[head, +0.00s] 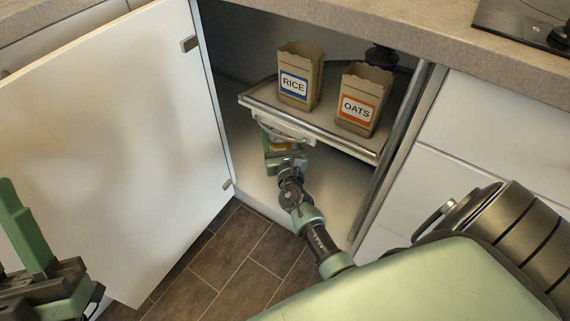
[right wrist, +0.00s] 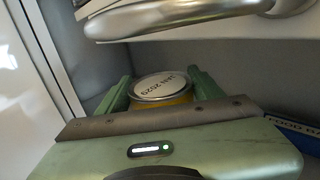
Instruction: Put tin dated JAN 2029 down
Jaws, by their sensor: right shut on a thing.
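The tin dated JAN 2029 (right wrist: 160,86) shows in the right wrist view with its pale, dated lid facing up and a yellow side below. My right gripper (right wrist: 162,92) is shut on it, one green finger on each side. In the head view the right gripper (head: 284,152) reaches into the open cabinet, below the front edge of the upper shelf (head: 262,97). Only a small part of the tin (head: 268,144) shows there. The tin's base is hidden, so I cannot tell whether it touches the cabinet floor (head: 262,186). My left gripper (head: 40,262) is at the lower left, away from the cabinet.
A metal bar (right wrist: 190,18) hangs close above the tin. A blue-edged box (right wrist: 298,134) lies right of the right gripper. The white door (head: 110,140) stands open at left.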

